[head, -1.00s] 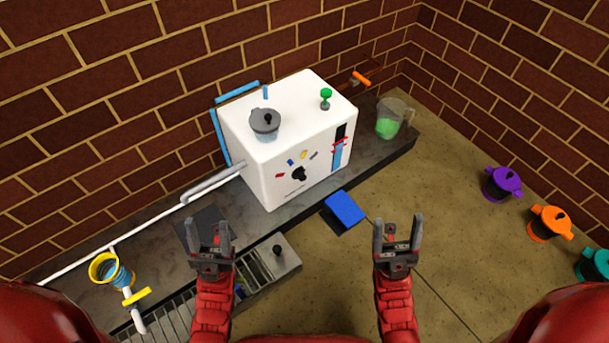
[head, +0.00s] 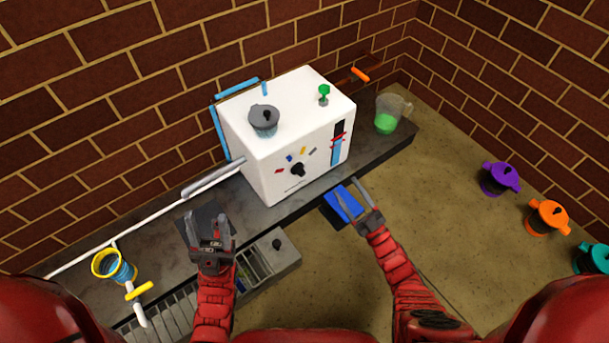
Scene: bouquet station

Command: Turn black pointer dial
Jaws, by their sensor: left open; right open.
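The black pointer dial (head: 298,170) sits on the front face of the white box-shaped machine (head: 262,178). Several small coloured marks, red, blue, yellow and grey, lie in an arc above it. My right gripper (head: 349,190) is open and empty, in front of and to the lower right of the dial, apart from it. It overlaps the blue pad (head: 343,203) in the picture; I cannot tell if it touches it. My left gripper (head: 208,222) is open and empty, to the lower left of the machine, over the dark plate on the counter.
A grey lidded pot (head: 264,120) and a green knob (head: 324,92) are on top of the machine. A jug with green liquid (head: 388,116) stands to its right. A yellow-rimmed coil (head: 112,265) is at left. Purple (head: 499,179), orange (head: 546,218) and teal pots stand far right.

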